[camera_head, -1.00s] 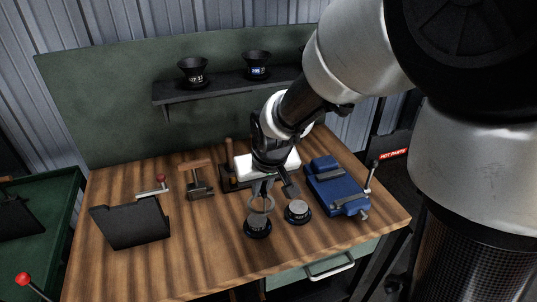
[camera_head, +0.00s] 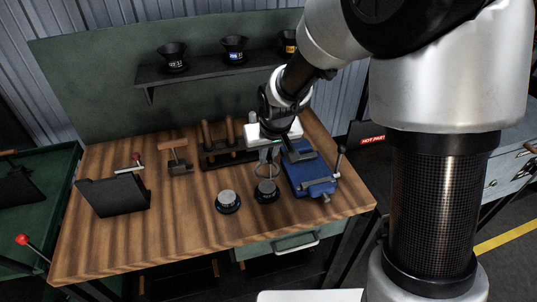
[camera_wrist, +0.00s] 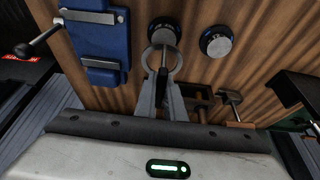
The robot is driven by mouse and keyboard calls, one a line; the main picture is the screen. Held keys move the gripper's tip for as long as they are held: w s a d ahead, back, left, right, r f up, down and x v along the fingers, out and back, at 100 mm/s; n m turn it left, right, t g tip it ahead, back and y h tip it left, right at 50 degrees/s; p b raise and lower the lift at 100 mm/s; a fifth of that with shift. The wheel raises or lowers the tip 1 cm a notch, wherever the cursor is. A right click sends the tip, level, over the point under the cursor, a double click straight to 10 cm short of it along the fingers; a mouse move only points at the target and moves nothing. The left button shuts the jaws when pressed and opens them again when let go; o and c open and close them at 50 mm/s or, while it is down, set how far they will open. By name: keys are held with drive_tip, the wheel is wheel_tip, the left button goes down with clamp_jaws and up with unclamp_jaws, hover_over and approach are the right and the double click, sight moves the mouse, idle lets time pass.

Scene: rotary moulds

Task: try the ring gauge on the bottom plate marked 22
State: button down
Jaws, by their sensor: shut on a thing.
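My gripper (camera_head: 268,160) is shut on the ring gauge (camera_head: 265,171), a thin grey metal ring held out below the fingers. In the wrist view the ring (camera_wrist: 161,60) sits at the tips of my gripper (camera_wrist: 162,78). Two round bottom plates, dark with pale tops, stand on the bench. The right plate (camera_head: 267,190) is just below the ring in the head view; in the wrist view this plate (camera_wrist: 165,30) shows just beyond the ring. The ring appears above it, not around it. The left plate (camera_head: 228,202) stands apart. I cannot read their marks.
A blue vise (camera_head: 310,178) stands close right of the plates. A rack of wooden-handled tools (camera_head: 228,150), a wooden-handled tool (camera_head: 177,158) and a dark angled stand (camera_head: 114,195) are behind and left. Funnel-shaped moulds (camera_head: 173,57) stand on the shelf. The wooden bench front is clear.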

drive_tip(key=b, duration=0.4)
hover_over(267, 187)
drive_tip(key=shift+w+f, duration=0.1)
drive_tip(key=shift+f, duration=2.8)
drive_tip(key=shift+b, duration=0.3)
drive_tip(key=shift+f+b, duration=0.6)
drive_tip(key=shift+f, duration=0.05)
drive_tip(key=shift+r, duration=0.1)
idle(0.4)
drive_tip(key=shift+r+p, duration=1.7)
drive_tip(key=shift+r, duration=0.8)
drive_tip(key=shift+a, duration=0.1)
